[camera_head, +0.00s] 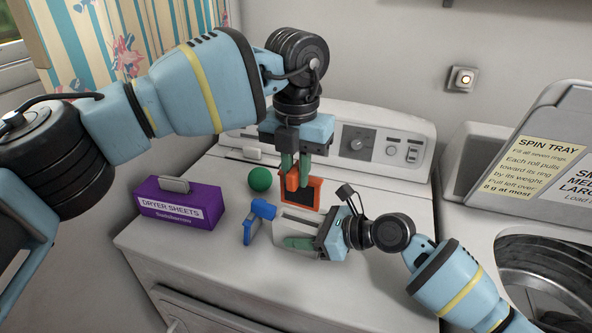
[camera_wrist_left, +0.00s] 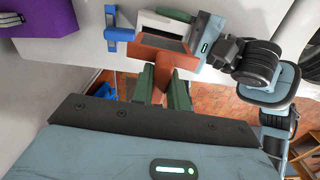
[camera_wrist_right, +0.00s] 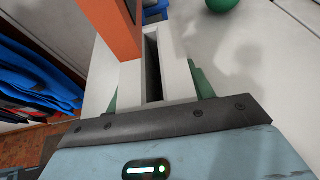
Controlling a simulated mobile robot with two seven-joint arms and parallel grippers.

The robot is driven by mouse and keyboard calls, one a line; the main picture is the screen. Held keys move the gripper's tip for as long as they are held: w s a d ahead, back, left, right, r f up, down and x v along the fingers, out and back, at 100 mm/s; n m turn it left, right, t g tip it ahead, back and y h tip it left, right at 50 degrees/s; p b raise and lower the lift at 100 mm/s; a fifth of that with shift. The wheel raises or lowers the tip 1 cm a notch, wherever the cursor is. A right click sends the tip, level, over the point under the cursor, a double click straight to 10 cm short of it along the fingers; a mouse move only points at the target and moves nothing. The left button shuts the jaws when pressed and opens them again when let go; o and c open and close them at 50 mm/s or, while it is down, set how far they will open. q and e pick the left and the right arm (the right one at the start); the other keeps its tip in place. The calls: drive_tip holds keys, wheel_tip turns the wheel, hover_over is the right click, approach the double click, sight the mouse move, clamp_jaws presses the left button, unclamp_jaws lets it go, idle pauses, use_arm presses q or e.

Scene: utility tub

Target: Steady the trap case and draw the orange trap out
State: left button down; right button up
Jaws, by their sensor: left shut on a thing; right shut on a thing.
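The orange trap (camera_head: 316,180), a flat orange frame with a dark panel, is upright above the dryer top. My left gripper (camera_head: 303,168) is shut on its orange tab from above. The white trap case (camera_head: 297,218) lies below it, and my right gripper (camera_head: 312,243) is shut around the case from the right. In the right wrist view the case (camera_wrist_right: 178,75) shows a dark open slot, and the trap (camera_wrist_right: 119,28) appears raised clear of it. In the left wrist view the trap (camera_wrist_left: 164,48) sits between the green fingers, with the case (camera_wrist_left: 163,25) beyond.
A blue clamp-like object (camera_head: 259,219) stands left of the case. A green ball (camera_head: 260,179) and a purple dryer-sheets box (camera_head: 178,206) are further left. The dryer's control panel (camera_head: 375,142) is behind. A spin tray sign (camera_head: 520,165) and washer are at right. The dryer's front left is clear.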

drive_tip(key=o, duration=1.3)
drive_tip(key=shift+c, duration=0.2)
drive_tip(key=v, duration=1.2)
